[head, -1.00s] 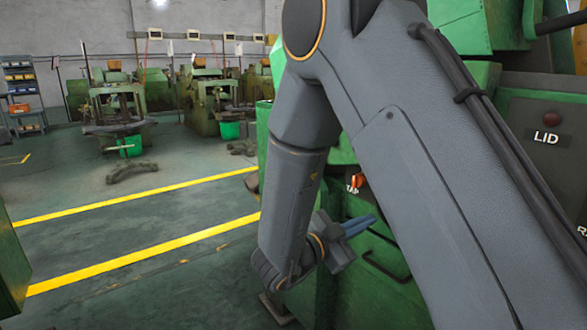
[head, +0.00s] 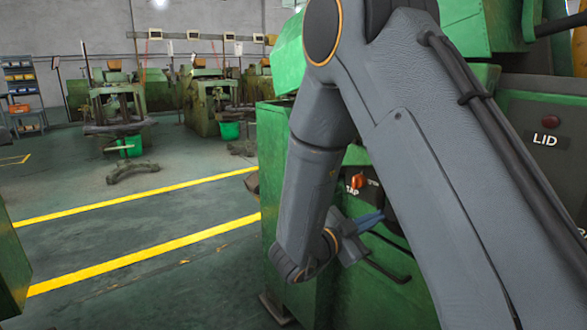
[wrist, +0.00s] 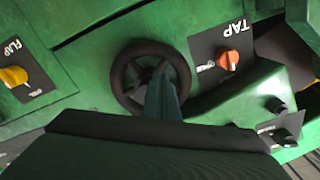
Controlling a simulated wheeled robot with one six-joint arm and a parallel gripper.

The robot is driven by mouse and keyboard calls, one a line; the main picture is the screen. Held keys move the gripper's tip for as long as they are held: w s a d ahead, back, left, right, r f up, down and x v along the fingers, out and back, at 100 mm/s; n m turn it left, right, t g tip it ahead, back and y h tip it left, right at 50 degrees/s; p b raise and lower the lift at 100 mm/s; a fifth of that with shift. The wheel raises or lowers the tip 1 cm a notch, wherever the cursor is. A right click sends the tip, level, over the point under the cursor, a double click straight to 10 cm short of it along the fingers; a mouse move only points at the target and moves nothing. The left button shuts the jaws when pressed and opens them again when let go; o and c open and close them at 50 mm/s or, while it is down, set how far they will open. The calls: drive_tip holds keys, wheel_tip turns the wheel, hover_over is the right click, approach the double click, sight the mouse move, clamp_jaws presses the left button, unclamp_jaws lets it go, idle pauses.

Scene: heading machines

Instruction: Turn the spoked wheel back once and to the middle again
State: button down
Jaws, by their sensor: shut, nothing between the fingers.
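The spoked wheel (wrist: 122,72) is a dark ring with spokes on the green machine in the wrist view. In the head view my arm hides most or all of it. My gripper (wrist: 164,78) is shut and empty, its blue-grey fingers pointing at the wheel. In the wrist view the fingertips overlap the wheel's right inner part, near the rim. I cannot tell whether they touch it. The gripper also shows in the head view (head: 374,218), in front of the green machine.
An orange TAP knob (wrist: 229,61) sits right of the wheel, and also shows in the head view (head: 357,182). A yellow FLAP knob (wrist: 14,76) is at the left. A LID panel (head: 547,135) stands at the right. Open floor with yellow lines lies left.

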drive_tip(key=shift+s+d+f+p, duration=0.55)
drive_tip(key=shift+s+p, duration=0.1)
drive_tip(key=shift+p, duration=0.3)
drive_tip(key=shift+s+d+f+p, duration=0.1)
drive_tip(key=shift+s+d+p, duration=0.1)
drive_tip(key=shift+s+p, duration=0.3)
idle(0.5)
drive_tip(key=shift+w+f, duration=0.1)
drive_tip(key=shift+f, duration=0.05)
drive_tip(key=p+v, duration=0.2)
drive_tip(key=v, duration=0.4)
drive_tip(key=shift+f, duration=0.3)
idle(0.4)
